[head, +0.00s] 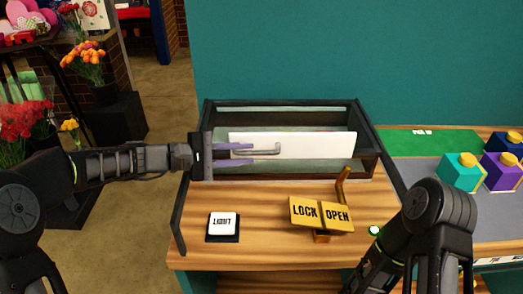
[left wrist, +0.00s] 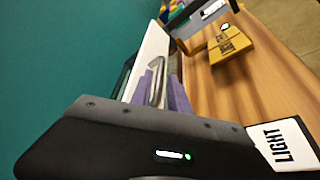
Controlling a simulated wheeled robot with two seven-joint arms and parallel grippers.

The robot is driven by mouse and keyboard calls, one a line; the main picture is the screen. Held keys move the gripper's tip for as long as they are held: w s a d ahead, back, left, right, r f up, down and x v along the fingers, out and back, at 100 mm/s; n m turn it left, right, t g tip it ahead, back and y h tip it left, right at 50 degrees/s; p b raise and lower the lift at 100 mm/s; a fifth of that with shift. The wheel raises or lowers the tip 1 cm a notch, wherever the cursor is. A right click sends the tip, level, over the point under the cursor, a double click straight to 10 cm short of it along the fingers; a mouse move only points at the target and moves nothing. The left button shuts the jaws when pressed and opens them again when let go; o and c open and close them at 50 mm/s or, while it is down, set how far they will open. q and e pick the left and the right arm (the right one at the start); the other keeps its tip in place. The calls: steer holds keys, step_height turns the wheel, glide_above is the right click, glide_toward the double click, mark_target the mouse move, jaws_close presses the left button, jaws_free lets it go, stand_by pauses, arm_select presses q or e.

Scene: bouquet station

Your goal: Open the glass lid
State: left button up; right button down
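A dark-framed glass case (head: 285,103) stands at the back of the wooden station. A white panel (head: 310,145) with a thin grey bar handle (head: 268,152) shows at it; the handle also shows in the left wrist view (left wrist: 157,75). I cannot tell where the clear glass lid's edges are. My left gripper (head: 234,154) reaches in from the left. Its purple fingers are apart, one on each side of the handle's near end. In the left wrist view the fingers (left wrist: 164,92) also flank the handle. My right arm is at lower right, its gripper out of sight.
A yellow LOCK/OPEN sign (head: 321,214) with a bent lever (head: 342,185) stands in front of the case. A LIGHT button (head: 223,222) is left of it. A green lamp (head: 375,230) glows near my right arm. Colored blocks (head: 461,170) stand at right; flowers (head: 85,62) at left.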

mark_target(253, 153)
arm_select(q)
steer(key=p+x, duration=0.1)
steer(key=x, duration=0.4)
steer(key=shift+d, duration=0.1)
jaws_close()
stand_by(1.3)
